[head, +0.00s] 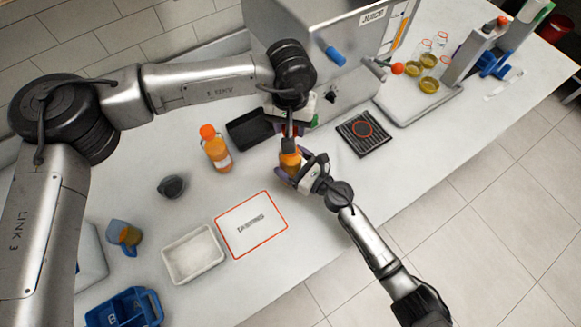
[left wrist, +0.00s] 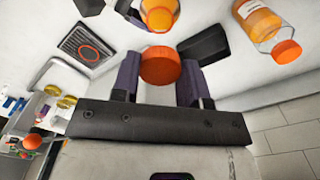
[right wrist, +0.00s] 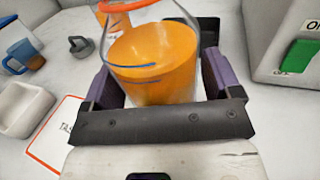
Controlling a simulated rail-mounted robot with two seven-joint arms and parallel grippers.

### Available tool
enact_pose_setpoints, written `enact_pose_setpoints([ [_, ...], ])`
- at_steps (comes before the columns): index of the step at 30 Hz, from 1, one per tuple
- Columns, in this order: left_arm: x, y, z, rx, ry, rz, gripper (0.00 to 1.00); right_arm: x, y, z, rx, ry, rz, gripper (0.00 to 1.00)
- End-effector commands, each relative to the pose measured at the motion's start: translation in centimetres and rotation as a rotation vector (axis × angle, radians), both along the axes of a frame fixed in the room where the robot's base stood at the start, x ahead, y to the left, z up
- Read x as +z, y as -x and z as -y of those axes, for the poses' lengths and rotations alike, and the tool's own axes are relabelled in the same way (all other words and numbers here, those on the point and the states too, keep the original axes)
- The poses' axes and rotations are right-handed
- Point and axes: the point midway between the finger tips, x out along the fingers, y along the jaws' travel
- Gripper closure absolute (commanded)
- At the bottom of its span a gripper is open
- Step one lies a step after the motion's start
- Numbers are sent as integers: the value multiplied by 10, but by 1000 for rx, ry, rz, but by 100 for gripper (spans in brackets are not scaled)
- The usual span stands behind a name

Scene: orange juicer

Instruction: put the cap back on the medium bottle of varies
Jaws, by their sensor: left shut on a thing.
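My left gripper (left wrist: 160,82) is shut on an orange cap (left wrist: 160,64). In the head view the left gripper (head: 290,122) is just above and behind the juice bottle (head: 290,161); the cap is hard to make out there. My right gripper (head: 302,174) has its fingers on both sides of this bottle. In the right wrist view the right gripper (right wrist: 163,88) is closed around the clear bottle (right wrist: 155,62) of orange juice, which has an orange-red ring near its top. In the left wrist view the bottle (left wrist: 160,14) shows beyond the held cap, and the two look apart.
A capped juice bottle (head: 215,148) stands left of the grippers. The juicer (head: 330,40) rises behind; a dark square pad (head: 364,133) lies right.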

Motion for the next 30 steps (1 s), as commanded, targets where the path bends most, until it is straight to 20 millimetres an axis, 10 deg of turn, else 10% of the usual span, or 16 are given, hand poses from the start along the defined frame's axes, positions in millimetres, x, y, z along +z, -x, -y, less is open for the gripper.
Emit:
enact_pose_setpoints([
  [17, 0, 0, 0, 0, 0, 0, 81, 0, 0, 0, 0, 0, 0, 72],
  [30, -34, 1, 0, 0, -2, -2, 81, 0, 0, 0, 0, 0, 0, 74],
])
